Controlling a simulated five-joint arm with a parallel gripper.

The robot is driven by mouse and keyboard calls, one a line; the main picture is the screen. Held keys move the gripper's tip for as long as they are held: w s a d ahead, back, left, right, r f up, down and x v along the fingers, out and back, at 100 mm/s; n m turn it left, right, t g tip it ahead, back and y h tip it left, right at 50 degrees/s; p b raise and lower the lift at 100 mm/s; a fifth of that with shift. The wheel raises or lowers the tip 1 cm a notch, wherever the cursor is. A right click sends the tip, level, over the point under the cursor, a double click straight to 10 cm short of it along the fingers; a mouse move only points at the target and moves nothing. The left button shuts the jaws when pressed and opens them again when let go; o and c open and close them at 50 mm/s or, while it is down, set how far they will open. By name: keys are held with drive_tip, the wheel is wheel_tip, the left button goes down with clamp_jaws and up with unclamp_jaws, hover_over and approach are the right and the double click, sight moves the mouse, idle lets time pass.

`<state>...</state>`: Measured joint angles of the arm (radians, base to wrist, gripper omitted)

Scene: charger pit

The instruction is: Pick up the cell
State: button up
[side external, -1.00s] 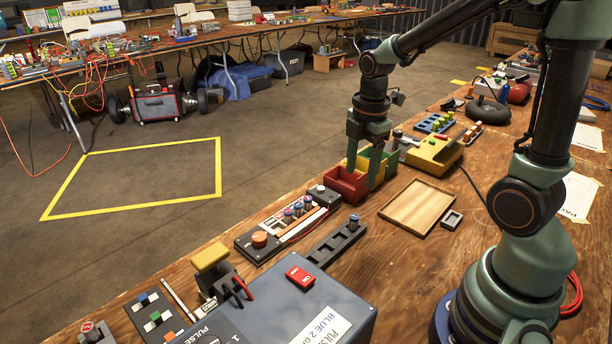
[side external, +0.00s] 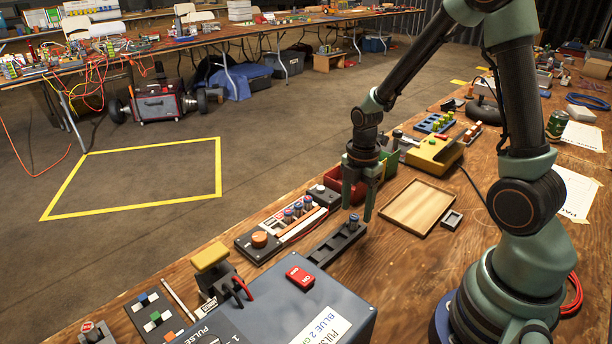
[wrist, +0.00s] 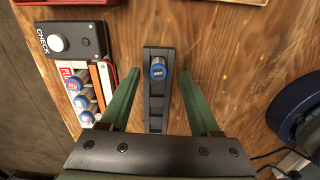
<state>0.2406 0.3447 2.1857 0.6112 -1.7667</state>
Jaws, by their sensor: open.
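A cell (side external: 353,223) with a blue top stands upright at one end of a long dark rack (side external: 330,246). In the wrist view the cell (wrist: 158,70) sits at the far end of the rack (wrist: 157,106). My gripper (side external: 357,210) is open and points down just over that end of the rack. In the wrist view its fingers (wrist: 159,76) spread to the left and right of the cell, with gaps on both sides. Whether the fingertips are level with the cell or above it is hard to tell.
Several similar blue-topped cells (wrist: 80,95) sit in a panel left of the rack, beside a CHECK button box (wrist: 60,42). Red and green bins (side external: 345,184) stand behind my gripper. A wooden tray (side external: 418,207) lies to the right. A grey box with a red switch (side external: 300,277) stands in front.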

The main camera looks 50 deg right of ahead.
sight(354, 216)
drive_tip(key=shift+w+a+f, duration=0.1)
drive_tip(key=shift+f, duration=1.65)
drive_tip(key=shift+c, duration=0.3)
clamp_jaws()
drive_tip(key=shift+r, duration=0.2)
